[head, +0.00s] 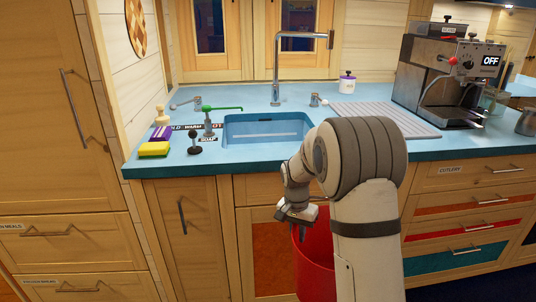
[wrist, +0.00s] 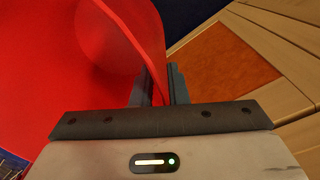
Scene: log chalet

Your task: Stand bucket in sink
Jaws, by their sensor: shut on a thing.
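The red bucket (head: 314,262) hangs in front of the cabinet doors, below the counter's front edge and partly hidden behind my arm. My gripper (head: 297,213) is shut on its rim. In the wrist view, the bucket (wrist: 90,60) fills the left side, with its wall between the two fingers of my gripper (wrist: 160,88). The blue sink (head: 268,130) is set in the counter, above and behind the bucket. The part of the basin I see holds nothing; its right front corner is near my arm.
A tall tap (head: 277,70) stands behind the sink. A green dispenser (head: 209,120), a black plunger-like item (head: 194,142) and a yellow sponge (head: 153,149) are left of it. A ribbed drainer (head: 385,118) and a coffee machine (head: 445,80) are right.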

